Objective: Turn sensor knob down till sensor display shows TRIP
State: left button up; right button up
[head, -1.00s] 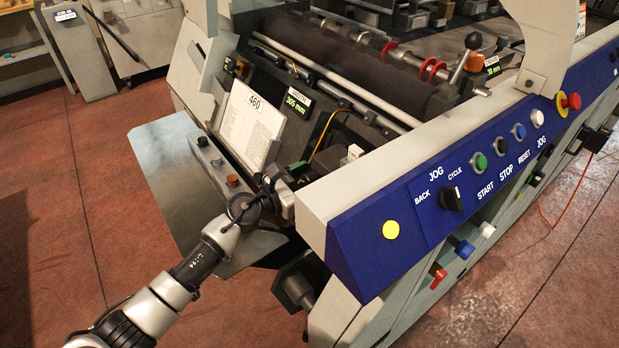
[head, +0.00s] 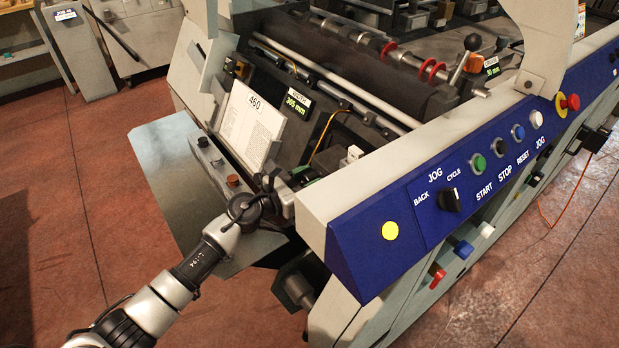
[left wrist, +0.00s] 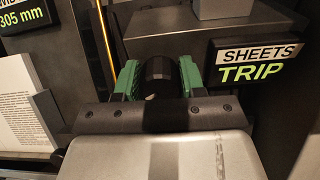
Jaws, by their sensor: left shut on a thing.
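In the left wrist view, the sensor knob (left wrist: 160,78) is a dark round knob on a grey housing. My left gripper (left wrist: 158,76) has green finger pads, one on each side of the knob, and is shut on it. To the right, the sensor display (left wrist: 254,64) has a SHEETS label with TRIP in lit green letters under it. In the head view my left gripper (head: 286,192) reaches to the machine's near corner, and the knob and sensor display cannot be made out there. My right gripper is not in view.
A width display (head: 299,102) reads 305 mm beside a paper sheet (head: 247,126) marked 460. A yellow cable (head: 328,133) runs near the gripper. The blue control panel (head: 360,242) with several buttons lies right of my left arm. Red floor is clear at left.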

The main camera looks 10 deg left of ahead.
pick_arm(q)
jog(key=shift+n+p, duration=0.85)
jog(key=shift+n, duration=1.35)
jog(key=o, duration=0.9)
jog(key=b+v, duration=0.1)
jog(key=v, duration=1)
